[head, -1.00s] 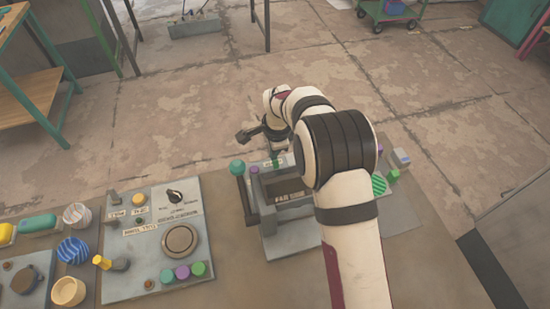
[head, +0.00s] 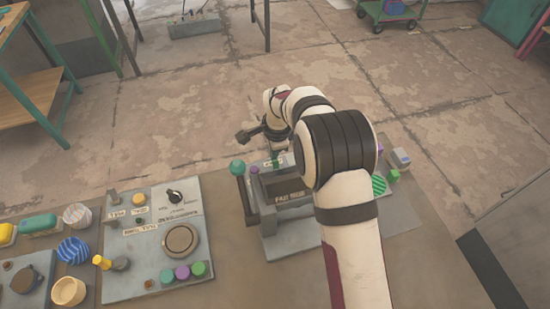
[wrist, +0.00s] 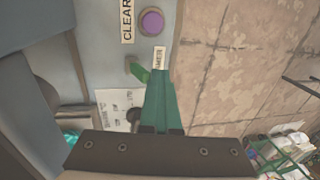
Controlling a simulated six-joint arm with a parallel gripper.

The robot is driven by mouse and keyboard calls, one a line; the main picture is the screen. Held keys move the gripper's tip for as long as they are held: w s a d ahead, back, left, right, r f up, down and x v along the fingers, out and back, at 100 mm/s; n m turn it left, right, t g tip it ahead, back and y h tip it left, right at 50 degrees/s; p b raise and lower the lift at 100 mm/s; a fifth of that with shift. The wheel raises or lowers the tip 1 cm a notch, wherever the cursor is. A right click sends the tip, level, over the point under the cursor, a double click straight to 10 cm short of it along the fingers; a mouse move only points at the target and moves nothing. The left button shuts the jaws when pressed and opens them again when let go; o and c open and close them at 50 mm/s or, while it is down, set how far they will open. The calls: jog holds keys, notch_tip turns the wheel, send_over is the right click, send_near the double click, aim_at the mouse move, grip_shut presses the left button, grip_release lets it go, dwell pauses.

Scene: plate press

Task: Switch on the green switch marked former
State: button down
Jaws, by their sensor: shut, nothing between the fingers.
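The green switch (wrist: 139,72) is a small lever on the grey panel in the wrist view. A small label (wrist: 159,57), too blurred to read surely, is beside it. My gripper (wrist: 161,76) has green fingers, shut and empty. The fingertips are right beside the lever and overlap its edge in the picture; I cannot tell whether they touch it. In the head view, a bit of green (head: 276,161) shows at the back of the press (head: 290,212), below my wrist; most of the panel there is hidden by my arm.
A purple button (wrist: 152,20) with a CLEAR label (wrist: 127,21) is on the same panel. A dark knob (wrist: 134,114) lies partly behind my fingers. A control panel (head: 130,262) with buttons and a dial is left of the press. Bare floor lies beyond the table.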

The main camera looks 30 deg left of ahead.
aim_at(276, 161)
jog(key=shift+s+d, duration=0.45)
jog(key=shift+d, duration=0.05)
jog(key=shift+s, duration=0.1)
jog(key=shift+s+d, duration=0.4)
jog(key=shift+d, duration=0.1)
jog(key=shift+w+a+r, duration=0.15)
jog(key=shift+r, duration=1)
jog(key=shift+w+a+r, duration=0.15)
jog(key=shift+r, duration=1.05)
jog(key=shift+w+a+r, duration=0.15)
jog(key=shift+r, duration=1)
